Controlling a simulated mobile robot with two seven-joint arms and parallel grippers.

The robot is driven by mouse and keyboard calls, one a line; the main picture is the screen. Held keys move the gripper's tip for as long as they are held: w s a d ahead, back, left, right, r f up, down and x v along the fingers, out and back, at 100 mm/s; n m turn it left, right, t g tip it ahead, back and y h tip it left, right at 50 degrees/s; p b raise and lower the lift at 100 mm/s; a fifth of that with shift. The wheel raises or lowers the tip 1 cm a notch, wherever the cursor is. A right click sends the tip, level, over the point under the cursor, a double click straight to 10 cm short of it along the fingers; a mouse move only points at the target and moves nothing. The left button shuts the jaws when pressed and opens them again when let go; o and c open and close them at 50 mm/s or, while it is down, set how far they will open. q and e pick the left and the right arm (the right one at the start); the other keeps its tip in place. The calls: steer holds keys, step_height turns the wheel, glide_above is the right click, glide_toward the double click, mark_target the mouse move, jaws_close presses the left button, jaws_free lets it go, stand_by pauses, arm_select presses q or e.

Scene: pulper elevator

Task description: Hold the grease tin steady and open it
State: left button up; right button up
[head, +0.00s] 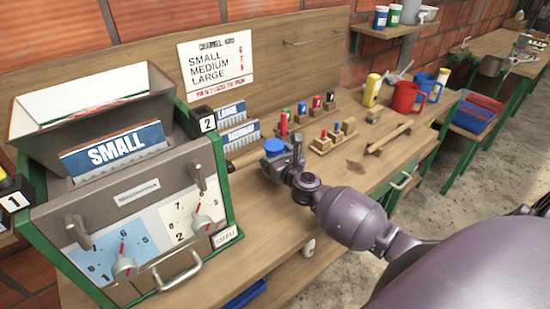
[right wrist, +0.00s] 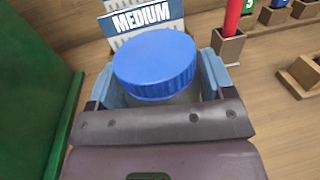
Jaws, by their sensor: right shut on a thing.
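The grease tin, with a ridged blue lid (head: 273,146), is at my right gripper (head: 277,160) above the wooden bench. In the right wrist view the blue lid (right wrist: 155,62) is on the tin, and a little of the pale body shows below it. The right gripper (right wrist: 155,92) has one finger on each side of the tin and is shut on it. The lower part of the tin is hidden by the gripper, so I cannot tell whether it touches the bench. My left gripper is not in view.
A green-framed machine (head: 140,195) with a SMALL plate stands to the left. Behind the tin are LARGE and MEDIUM plates (head: 240,136) and wooden blocks with coloured pegs (head: 330,138). Red (head: 406,97) and blue mugs stand further right.

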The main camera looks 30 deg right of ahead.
step_height(320, 180, up, 8)
steer(key=p, duration=0.3)
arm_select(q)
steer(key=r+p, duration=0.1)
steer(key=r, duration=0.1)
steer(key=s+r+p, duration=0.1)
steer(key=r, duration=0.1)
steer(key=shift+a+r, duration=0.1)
arm_select(e)
step_height(320, 180, up, 8)
steer(key=shift+r, duration=0.25)
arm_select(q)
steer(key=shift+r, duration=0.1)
arm_select(e)
steer(key=o, duration=0.4)
steer(key=shift+c, duration=0.2)
steer(key=c, duration=0.5)
